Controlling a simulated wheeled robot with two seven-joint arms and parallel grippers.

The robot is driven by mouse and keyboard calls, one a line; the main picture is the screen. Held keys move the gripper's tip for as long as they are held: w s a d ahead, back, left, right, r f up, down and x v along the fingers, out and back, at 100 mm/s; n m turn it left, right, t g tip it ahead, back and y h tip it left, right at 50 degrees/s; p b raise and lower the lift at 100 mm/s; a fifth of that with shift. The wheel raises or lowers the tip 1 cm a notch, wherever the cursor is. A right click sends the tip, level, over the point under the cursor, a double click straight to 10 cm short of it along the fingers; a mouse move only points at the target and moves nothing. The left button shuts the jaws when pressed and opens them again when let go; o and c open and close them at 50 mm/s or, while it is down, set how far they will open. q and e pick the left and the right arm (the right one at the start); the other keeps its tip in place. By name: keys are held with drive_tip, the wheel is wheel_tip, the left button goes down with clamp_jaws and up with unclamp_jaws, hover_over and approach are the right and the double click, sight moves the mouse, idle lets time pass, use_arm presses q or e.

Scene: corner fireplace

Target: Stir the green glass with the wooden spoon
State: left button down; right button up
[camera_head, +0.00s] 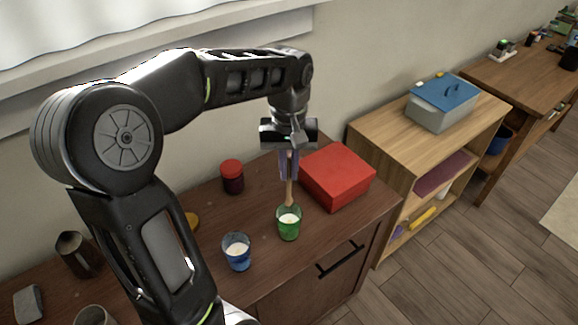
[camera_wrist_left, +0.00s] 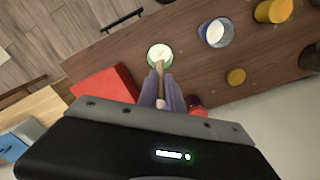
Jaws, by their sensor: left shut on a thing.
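The green glass (camera_head: 289,227) stands upright on the brown cabinet top, with something whitish inside. It also shows in the left wrist view (camera_wrist_left: 151,57). My left gripper (camera_head: 289,175) is above the glass, shut on the wooden spoon (camera_head: 289,196). The spoon points down, and its lower end is at the mouth of the green glass. In the left wrist view the spoon (camera_wrist_left: 160,76) runs from between the fingers (camera_wrist_left: 161,95) to the glass. The spoon's tip is hidden, so I cannot tell how deep it reaches. My right gripper is not in view.
A red box (camera_head: 338,178) stands close to the right of the glass. A blue glass (camera_head: 237,256) is to its left, and a dark red jar (camera_head: 232,179) is behind. A mug (camera_head: 77,252) stands further left. A wooden shelf (camera_head: 392,133) adjoins the right side.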

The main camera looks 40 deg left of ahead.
sight(289, 198)
use_arm(q)
drive_tip(key=shift+f+b, duration=3.85)
drive_tip(key=shift+f, duration=1.7)
